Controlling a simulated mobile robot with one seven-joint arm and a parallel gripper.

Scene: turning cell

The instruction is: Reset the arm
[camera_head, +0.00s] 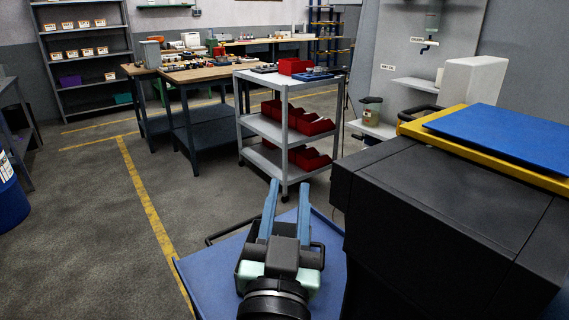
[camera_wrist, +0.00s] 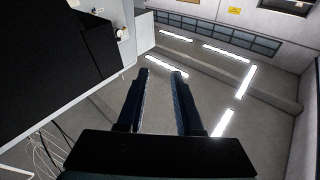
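My gripper (camera_head: 287,212) shows at the bottom centre of the head view, over a blue surface with a dark handle. Its two blue fingers are parallel with a gap between them. The wrist view also shows my gripper (camera_wrist: 161,75), with both fingers apart and nothing between them. Behind the fingers there are the ceiling, lamps and a wall, so the wrist camera looks upward.
A large dark machine (camera_head: 430,205) stands close on the right, with a blue panel (camera_head: 505,135) on top. A grey cart (camera_head: 262,128) with red bins stands ahead. Workbenches (camera_head: 205,72) and a shelf unit (camera_head: 88,48) lie farther back. Open floor (camera_head: 90,235) is at left.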

